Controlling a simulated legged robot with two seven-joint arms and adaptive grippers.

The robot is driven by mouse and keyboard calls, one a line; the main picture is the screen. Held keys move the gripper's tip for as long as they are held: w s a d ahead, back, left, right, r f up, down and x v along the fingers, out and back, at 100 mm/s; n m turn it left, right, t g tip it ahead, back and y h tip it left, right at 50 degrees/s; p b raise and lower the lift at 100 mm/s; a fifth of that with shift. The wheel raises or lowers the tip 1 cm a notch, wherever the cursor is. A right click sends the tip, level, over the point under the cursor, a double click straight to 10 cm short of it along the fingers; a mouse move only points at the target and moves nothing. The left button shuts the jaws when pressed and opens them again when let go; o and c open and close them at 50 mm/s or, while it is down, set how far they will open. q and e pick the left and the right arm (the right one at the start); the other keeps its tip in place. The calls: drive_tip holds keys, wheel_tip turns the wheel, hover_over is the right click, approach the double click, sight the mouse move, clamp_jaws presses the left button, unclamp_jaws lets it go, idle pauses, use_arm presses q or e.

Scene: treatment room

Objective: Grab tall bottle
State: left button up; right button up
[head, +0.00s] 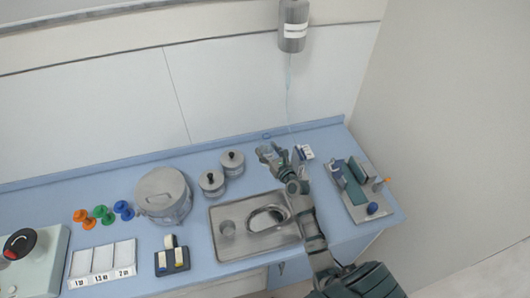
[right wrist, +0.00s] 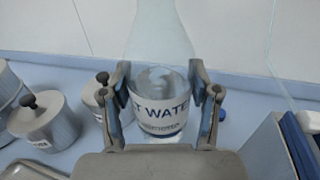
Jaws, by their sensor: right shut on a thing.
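A tall clear bottle (right wrist: 160,65) with a white label reading "T WATER" stands upright in the right wrist view, between the fingers of my right gripper (right wrist: 160,105). The fingers are shut on it at the label, one on each side. In the head view my right gripper (head: 279,154) is over the back of the blue counter, and the bottle is hard to make out there. My left gripper is not in view.
Two small lidded metal jars (head: 232,163) and a larger lidded pot (head: 163,195) stand left of the gripper. A metal tray (head: 226,250) with a cup and kidney dish lies in front. A tray of instruments (head: 361,212) is to the right. A dispenser (head: 292,27) hangs above.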

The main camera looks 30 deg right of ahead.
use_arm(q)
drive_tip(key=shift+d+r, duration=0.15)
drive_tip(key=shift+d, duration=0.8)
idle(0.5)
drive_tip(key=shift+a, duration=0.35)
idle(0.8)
